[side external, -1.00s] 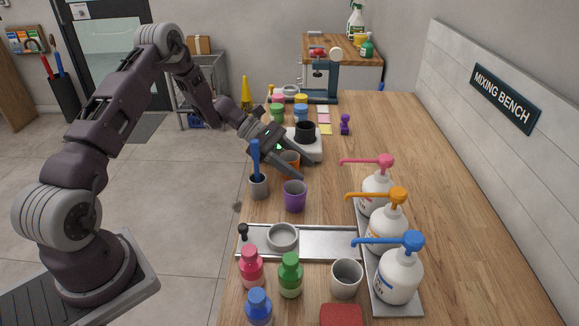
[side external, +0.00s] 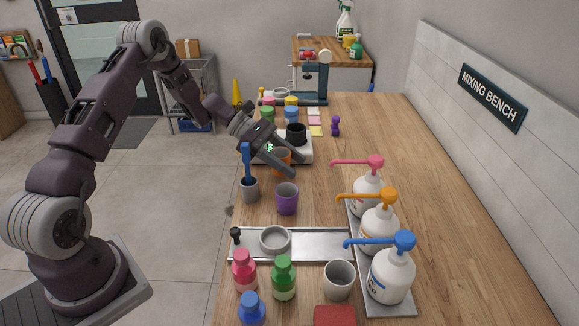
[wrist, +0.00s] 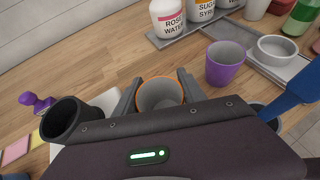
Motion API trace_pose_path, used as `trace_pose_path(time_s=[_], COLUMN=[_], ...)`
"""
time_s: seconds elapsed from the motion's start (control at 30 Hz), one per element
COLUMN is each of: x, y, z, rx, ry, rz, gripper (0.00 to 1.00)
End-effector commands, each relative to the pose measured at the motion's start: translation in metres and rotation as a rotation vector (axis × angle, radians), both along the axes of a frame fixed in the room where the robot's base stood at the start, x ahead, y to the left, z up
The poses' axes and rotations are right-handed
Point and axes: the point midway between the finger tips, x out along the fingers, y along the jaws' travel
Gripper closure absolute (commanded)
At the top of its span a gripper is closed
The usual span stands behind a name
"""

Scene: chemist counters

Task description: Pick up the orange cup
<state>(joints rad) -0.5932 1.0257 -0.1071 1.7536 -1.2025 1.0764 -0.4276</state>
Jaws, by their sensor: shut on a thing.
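The orange cup (side external: 284,156) is at the left side of the wooden bench, in front of the white scale. My gripper (side external: 299,165) is shut on it, with one finger on each side of the cup. In the wrist view the orange cup (wrist: 160,93) sits upright between my gripper's fingers (wrist: 160,84), with its open rim facing the camera and a grey, seemingly empty inside. The fingers hide part of the cup in the side view. I cannot tell whether its base touches the bench.
A purple cup (side external: 287,199) stands close in front. A grey holder (side external: 250,189) with a blue-handled tool is beside it at the left edge. A black cup (side external: 296,134) sits on the white scale (side external: 303,151) behind. Pump bottles (side external: 369,196) stand at right; the bench's middle right is clear.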

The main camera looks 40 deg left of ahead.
Motion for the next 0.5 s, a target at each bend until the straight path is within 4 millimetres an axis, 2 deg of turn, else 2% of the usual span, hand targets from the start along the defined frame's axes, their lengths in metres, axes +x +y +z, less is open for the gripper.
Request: trace_pose_path(time_s=[0.17,0.5], x=[0.0,-0.031], y=[0.0,0.033], z=[0.018,0.016], rx=[0.001,0.0], ry=[-0.002,0.001], rz=[0.0,0.004], gripper=[0.92,0.92])
